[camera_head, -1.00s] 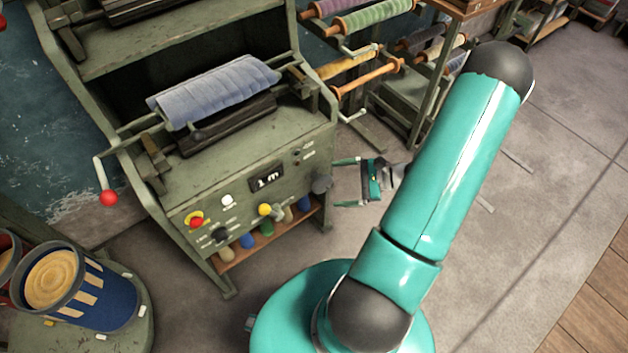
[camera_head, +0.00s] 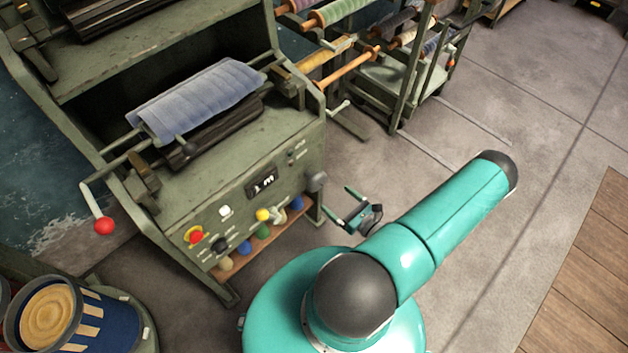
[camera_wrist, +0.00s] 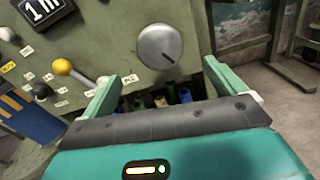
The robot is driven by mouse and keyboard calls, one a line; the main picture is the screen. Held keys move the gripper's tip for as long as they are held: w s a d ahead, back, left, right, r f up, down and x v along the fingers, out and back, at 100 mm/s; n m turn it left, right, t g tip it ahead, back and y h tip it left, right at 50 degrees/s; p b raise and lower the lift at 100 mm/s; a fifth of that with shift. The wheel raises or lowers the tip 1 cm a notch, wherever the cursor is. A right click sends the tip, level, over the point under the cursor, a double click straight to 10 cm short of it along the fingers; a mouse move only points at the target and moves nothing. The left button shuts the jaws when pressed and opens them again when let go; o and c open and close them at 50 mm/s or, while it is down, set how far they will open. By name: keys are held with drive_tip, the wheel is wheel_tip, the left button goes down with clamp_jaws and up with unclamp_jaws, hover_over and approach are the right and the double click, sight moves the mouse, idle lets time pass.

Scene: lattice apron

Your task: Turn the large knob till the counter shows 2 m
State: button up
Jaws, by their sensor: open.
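The large knob (camera_head: 317,181) is a grey disc at the right end of the green machine's front panel. In the wrist view the knob (camera_wrist: 160,46) faces me, with a dark mark at its lower right. The counter (camera_head: 262,182) reads 1 m; it also shows at the top left of the wrist view (camera_wrist: 42,10). My gripper (camera_head: 336,200) is open and empty, with its two fingers pointing toward the panel. It is apart from the knob, to its lower right in the head view. In the wrist view the knob is above the gap between the fingers (camera_wrist: 165,74).
A yellow-tipped lever (camera_head: 264,214), a red button (camera_head: 196,237) and a dark knob (camera_head: 219,245) sit left on the panel. Colourful items fill a shelf (camera_head: 235,262) below. A red-ended crank (camera_head: 104,225) juts out left. Floor (camera_head: 480,240) at the right is clear.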

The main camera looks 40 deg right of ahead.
sight(320, 185)
drive_tip(key=w, duration=1.1)
drive_tip(key=shift+a, duration=0.15)
drive_tip(key=c, duration=1)
